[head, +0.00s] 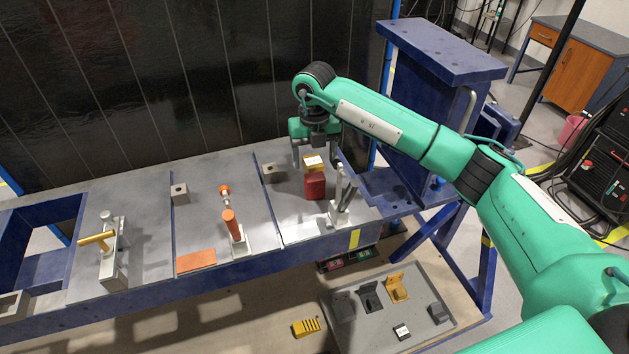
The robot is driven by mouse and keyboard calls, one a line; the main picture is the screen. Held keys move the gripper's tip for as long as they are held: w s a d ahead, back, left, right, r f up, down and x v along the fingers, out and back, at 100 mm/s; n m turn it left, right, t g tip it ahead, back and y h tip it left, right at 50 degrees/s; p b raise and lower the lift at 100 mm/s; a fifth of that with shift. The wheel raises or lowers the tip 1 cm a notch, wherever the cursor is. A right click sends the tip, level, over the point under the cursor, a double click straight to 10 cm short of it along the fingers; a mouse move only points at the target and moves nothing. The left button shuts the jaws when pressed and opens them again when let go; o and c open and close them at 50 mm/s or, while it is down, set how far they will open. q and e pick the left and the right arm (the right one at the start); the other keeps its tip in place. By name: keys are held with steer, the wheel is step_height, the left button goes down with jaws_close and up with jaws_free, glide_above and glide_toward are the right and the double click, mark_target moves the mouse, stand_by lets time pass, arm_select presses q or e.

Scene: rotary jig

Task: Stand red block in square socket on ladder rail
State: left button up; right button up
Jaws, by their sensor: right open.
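The red block (315,186) stands upright on the right grey plate of the blue frame. A small orange block with a white top (314,163) shows directly above or behind it; I cannot tell whether they touch. My right gripper (317,160) is open, pointing down, with its fingers on either side of the orange block and near the red block's top. Small grey blocks with a hole, possibly sockets, stand on the plates, one at the middle left (180,194) and one left of the red block (273,172). I cannot tell which is the square socket. My left gripper is out of view.
Grey toggle clamps stand right of the red block (340,205), at the plate with the orange-handled one (236,232), and at left with a yellow handle (110,250). A grey floor tray (375,325) holds several blocks. A tall blue post stands behind right.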

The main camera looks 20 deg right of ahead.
mark_target(315, 176)
steer(key=shift+s+f+p, duration=0.2)
steer(key=shift+f+p, duration=0.55)
steer(key=shift+f, duration=0.3)
step_height(315, 176, down, 3)
steer(key=shift+s+f+p, duration=0.1)
steer(key=shift+p, duration=0.95)
steer(key=shift+a+f, duration=0.1)
steer(key=shift+f, duration=0.5)
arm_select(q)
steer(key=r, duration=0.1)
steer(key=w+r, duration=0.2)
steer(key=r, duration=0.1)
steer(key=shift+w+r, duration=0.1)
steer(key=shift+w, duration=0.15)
arm_select(e)
steer(key=c, duration=1.3)
